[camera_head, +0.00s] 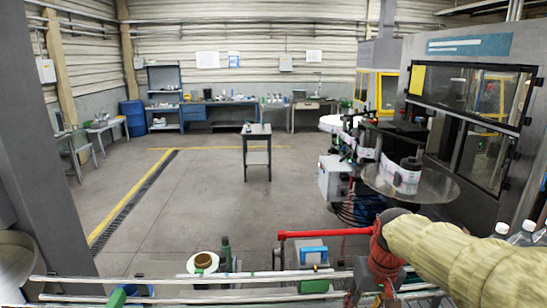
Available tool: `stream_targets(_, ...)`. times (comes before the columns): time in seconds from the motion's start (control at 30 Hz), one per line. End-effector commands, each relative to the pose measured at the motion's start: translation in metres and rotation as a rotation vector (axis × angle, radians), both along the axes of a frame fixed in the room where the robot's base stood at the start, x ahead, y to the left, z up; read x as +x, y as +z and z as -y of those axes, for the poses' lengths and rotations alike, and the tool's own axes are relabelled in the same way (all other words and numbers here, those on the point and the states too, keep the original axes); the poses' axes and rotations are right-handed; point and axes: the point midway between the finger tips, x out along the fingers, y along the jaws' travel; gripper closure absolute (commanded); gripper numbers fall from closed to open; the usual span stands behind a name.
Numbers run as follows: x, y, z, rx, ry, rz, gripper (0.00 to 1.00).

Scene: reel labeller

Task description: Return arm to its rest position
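A beige padded arm, which looks like mine, reaches in from the lower right edge. It ends at a dark and red joint near the front rail. The dark grey part below that joint appears to be my gripper (370,288). It is low in the picture, close to the metal rails, and its fingers cannot be made out. I cannot tell whether it is open or shut, or whether it holds anything.
Metal rails (190,278) run across the front. A white reel (203,261) and a red bar (320,233) are near them. A clear round disc (440,185) and a labelling machine (466,50) stand at right. A small table (257,130) stands mid-floor; the floor around it is clear.

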Motion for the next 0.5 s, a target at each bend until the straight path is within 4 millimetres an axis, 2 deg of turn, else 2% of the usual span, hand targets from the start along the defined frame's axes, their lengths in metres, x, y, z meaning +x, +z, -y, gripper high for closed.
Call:
stream_targets(0.03,-0.019,-0.011,-0.002,-0.006,-0.02,0.015,0.65)
stream_targets(0.2,-0.074,-0.033,-0.005,-0.025,-0.074,0.069,0.65)
stream_targets(0.5,-0.16,-0.081,-0.012,-0.055,-0.052,0.175,0.65)
